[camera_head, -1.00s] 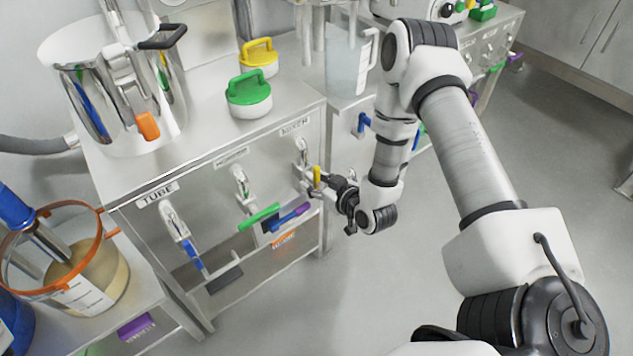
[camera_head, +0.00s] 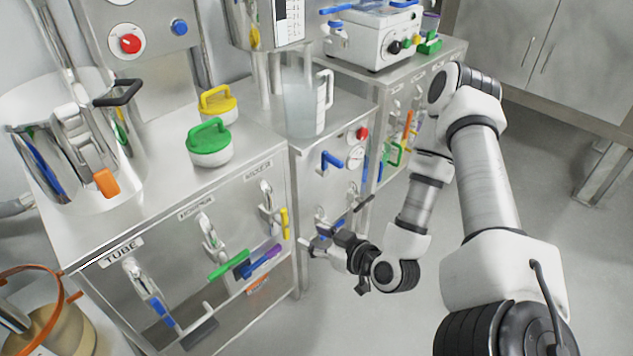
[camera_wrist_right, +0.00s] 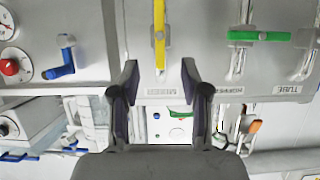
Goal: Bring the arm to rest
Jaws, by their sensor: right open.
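My right gripper (camera_head: 326,240) is open and empty in front of the steel cabinets, to the right of the yellow valve handle (camera_head: 284,222). In the right wrist view the two fingers of this gripper (camera_wrist_right: 160,78) stand apart with nothing between them. There the yellow handle (camera_wrist_right: 159,35) lies beyond the fingertips, lined up with the gap and apart from them. My right arm reaches in from the lower right, bent at the elbow. My left gripper is not in view.
The cabinet front (camera_head: 225,290) also carries a green handle (camera_head: 229,265), a purple handle (camera_head: 262,260) and a blue handle (camera_head: 156,312). Green-lidded (camera_head: 209,145) and yellow-lidded (camera_head: 217,103) containers stand on top. A jug (camera_head: 303,105) stands to the right. Open grey floor (camera_head: 370,325) lies below the arm.

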